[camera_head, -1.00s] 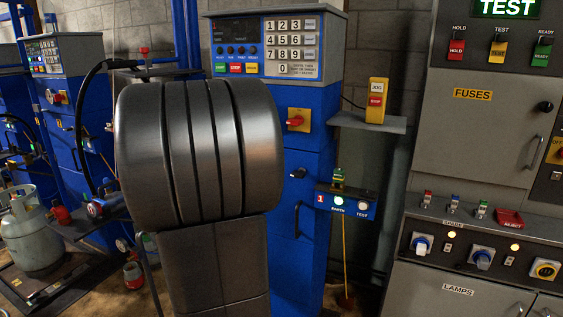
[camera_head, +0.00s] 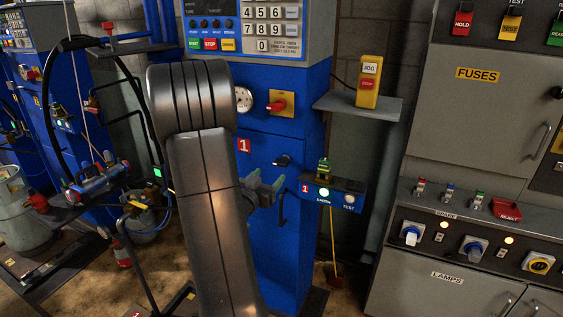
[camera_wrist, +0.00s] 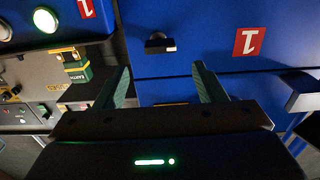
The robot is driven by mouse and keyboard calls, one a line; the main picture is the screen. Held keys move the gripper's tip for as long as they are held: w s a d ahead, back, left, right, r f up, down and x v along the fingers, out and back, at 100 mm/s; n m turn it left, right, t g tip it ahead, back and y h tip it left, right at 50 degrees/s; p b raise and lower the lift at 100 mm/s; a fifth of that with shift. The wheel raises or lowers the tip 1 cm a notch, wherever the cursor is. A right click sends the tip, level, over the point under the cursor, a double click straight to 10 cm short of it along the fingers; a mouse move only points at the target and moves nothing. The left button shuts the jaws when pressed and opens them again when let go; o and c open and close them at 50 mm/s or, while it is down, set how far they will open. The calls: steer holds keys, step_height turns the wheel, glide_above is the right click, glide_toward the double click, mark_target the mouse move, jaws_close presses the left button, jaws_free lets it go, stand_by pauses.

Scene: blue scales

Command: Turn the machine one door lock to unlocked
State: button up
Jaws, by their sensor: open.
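Machine one is a blue cabinet (camera_head: 300,250) with a red "1" label (camera_head: 244,146). Its door lock looks like the small black knob (camera_head: 283,160) on the front. In the wrist view the knob (camera_wrist: 158,43) sits beyond the fingertips, roughly between them sideways, and the picture appears inverted. My gripper (camera_head: 268,190) is open and empty, in front of the cabinet and a little below the knob in the head view. It also shows in the wrist view (camera_wrist: 162,70), its green fingers apart and not visibly touching the knob. My arm hides part of the cabinet front.
A black door handle (camera_head: 283,207) is close by my gripper. The earth test box (camera_head: 345,188) juts out to the right. A red rotary switch (camera_head: 278,104) is above the knob. A grey shelf (camera_head: 385,107) holds a yellow jog control (camera_head: 368,85).

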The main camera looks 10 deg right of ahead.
mark_target(279, 165)
steer(key=p+x, duration=0.1)
steer(key=x, duration=0.8)
steer(key=shift+w+d, duration=0.25)
steer(key=shift+w, duration=0.05)
steer(key=shift+c, duration=0.4)
steer(key=c, duration=0.9)
